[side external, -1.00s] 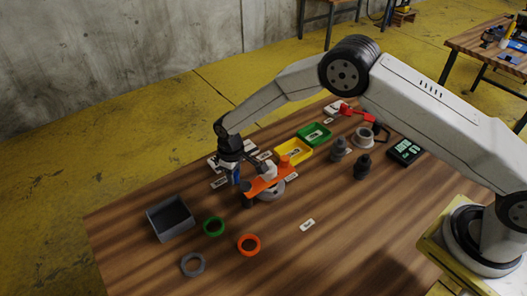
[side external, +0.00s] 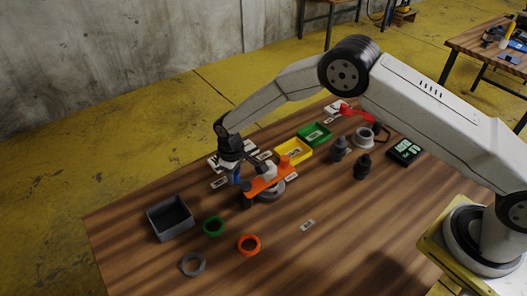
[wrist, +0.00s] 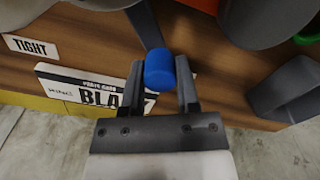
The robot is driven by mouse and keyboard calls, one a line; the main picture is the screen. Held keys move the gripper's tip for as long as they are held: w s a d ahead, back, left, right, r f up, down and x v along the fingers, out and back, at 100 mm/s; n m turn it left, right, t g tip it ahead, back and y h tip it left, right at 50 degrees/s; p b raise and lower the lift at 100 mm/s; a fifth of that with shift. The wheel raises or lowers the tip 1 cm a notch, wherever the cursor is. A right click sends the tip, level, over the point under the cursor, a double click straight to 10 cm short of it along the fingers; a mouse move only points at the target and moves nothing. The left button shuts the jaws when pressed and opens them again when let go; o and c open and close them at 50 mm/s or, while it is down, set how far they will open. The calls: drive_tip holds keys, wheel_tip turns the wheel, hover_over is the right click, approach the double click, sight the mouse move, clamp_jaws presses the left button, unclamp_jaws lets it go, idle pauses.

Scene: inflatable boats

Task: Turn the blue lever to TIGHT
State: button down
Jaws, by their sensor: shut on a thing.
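The blue lever's round blue end (wrist: 160,70) sits between the two dark fingers of my gripper (wrist: 161,85) in the wrist view. My gripper is shut on it. In the side view the blue part (side external: 236,175) shows just below my gripper (side external: 236,168), at the table's far left part. The rest of the lever is mostly hidden. A white TIGHT label (wrist: 30,46) lies left of the blue end in the wrist view. I cannot read the lever's exact angle.
An orange piece on a grey round base (side external: 270,193) stands close at the right of my gripper. A grey bin (side external: 168,220), loose rings (side external: 248,244), yellow tray (side external: 293,150) and green tray (side external: 314,134) are around.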

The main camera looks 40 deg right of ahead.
drive_tip(key=shift+w+d, duration=0.1)
drive_tip(key=shift+d, duration=0.05)
drive_tip(key=shift+w+d+m, duration=0.4)
drive_tip(key=shift+d+m, duration=0.3)
drive_tip(key=shift+m, duration=0.25)
drive_tip(key=shift+w+d+m, duration=0.35)
drive_tip(key=shift+d+m, duration=0.3)
drive_tip(key=shift+m, duration=0.3)
drive_tip(key=shift+w+d+m, duration=0.15)
drive_tip(key=shift+d+m, duration=0.7)
drive_tip(key=shift+m, duration=0.1)
drive_tip(key=shift+w+d+m, duration=0.15)
drive_tip(key=shift+d+m, duration=0.7)
drive_tip(key=shift+m, duration=0.1)
drive_tip(key=shift+s+d+m, duration=0.15)
drive_tip(key=shift+d+m, duration=0.8)
drive_tip(key=shift+m, duration=0.15)
drive_tip(key=shift+s+d+m, duration=0.15)
drive_tip(key=shift+d+m, duration=0.75)
drive_tip(key=shift+m, duration=0.2)
drive_tip(key=shift+s+d+m, duration=0.3)
drive_tip(key=shift+d+m, duration=0.25)
drive_tip(key=shift+m, duration=0.15)
drive_tip(key=shift+s+d+m, duration=0.3)
drive_tip(key=shift+d+m, duration=0.25)
drive_tip(key=shift+m, duration=0.15)
drive_tip(key=shift+d, duration=0.1)
drive_tip(key=shift+c, duration=1.7)
unclamp_jaws()
drive_tip(key=shift+r, duration=0.15)
